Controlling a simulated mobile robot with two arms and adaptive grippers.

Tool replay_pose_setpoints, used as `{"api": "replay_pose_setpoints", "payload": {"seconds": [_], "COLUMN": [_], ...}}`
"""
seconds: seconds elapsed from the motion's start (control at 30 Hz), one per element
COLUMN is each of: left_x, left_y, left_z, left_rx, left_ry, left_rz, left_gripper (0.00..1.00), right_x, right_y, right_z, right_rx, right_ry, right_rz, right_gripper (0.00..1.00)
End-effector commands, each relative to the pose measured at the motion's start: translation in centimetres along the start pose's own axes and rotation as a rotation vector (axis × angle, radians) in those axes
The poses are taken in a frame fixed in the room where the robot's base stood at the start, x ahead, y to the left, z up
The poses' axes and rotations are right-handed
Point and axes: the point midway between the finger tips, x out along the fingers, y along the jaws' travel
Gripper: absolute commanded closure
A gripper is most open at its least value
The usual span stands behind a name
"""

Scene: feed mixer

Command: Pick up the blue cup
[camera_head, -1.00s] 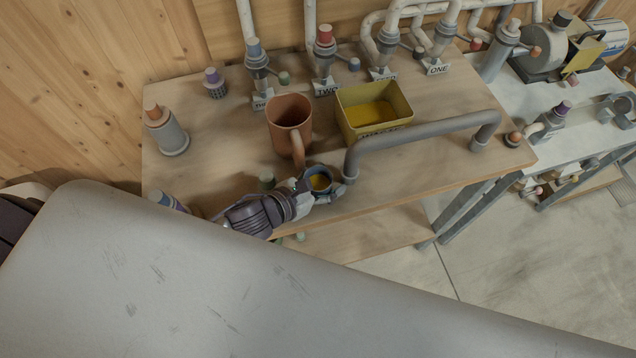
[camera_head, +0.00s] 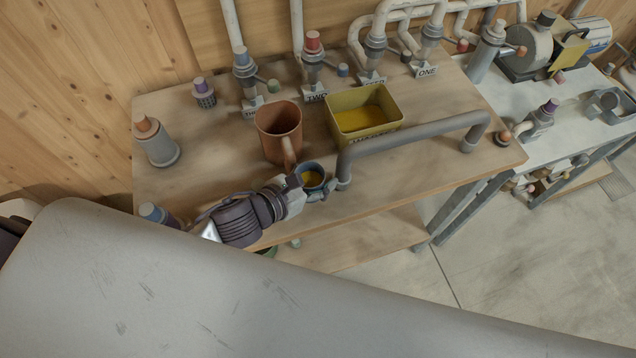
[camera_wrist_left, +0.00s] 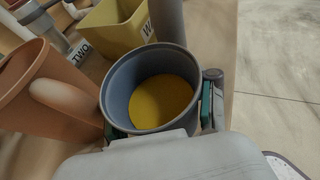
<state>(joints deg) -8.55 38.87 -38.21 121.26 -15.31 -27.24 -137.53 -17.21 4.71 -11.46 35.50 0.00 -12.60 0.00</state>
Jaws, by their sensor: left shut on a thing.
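The blue cup (camera_head: 311,175) is near the front edge of the wooden table, beside the handle of a brown jug. In the left wrist view the cup (camera_wrist_left: 118,92) has a blue-grey wall and yellow contents. My left gripper (camera_head: 311,188) is shut on the cup, with one finger on each side of it, as the left wrist view (camera_wrist_left: 160,118) shows. The cup looks upright. Its base is hidden, so I cannot tell whether it touches the table. My right gripper is not in view.
The brown jug (camera_head: 279,130) stands close behind the cup. A yellow box (camera_head: 362,118) with yellow contents is farther back. A grey pipe rail (camera_head: 410,142) runs just right of the cup. Capped bottles, such as a grey one (camera_head: 155,143), stand at the left.

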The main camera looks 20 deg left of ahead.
Motion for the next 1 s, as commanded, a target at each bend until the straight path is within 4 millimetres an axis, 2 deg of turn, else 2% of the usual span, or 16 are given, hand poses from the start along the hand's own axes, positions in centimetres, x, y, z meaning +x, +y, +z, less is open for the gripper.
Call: {"api": "replay_pose_setpoints", "payload": {"seconds": [0.03,0.2,0.5,0.67,0.77,1.0], "left_x": [-0.1,-0.9,-2.0,-2.3,-2.4,-2.0], "left_y": [-1.3,-4.8,-9.8,-11.2,-11.5,-11.1], "left_z": [0.6,2.7,5.5,6.4,7.3,10.9], "left_rx": [-0.001,-0.002,-0.003,-0.001,0.001,0.004], "left_ry": [-0.005,-0.007,-0.004,-0.003,-0.002,-0.002], "left_rz": [-0.006,-0.005,-0.003,-0.001,-0.001,0.001], "left_gripper": [0.83,0.83,0.83,0.83,0.83,0.83], "right_x": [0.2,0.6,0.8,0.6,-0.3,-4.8], "right_y": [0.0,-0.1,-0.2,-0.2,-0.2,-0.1], "right_z": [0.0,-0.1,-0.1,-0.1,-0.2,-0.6], "right_rx": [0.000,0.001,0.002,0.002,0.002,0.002], "right_ry": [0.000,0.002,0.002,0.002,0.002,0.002], "right_rz": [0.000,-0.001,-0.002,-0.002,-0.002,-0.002], "right_gripper": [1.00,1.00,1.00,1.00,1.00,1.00]}}
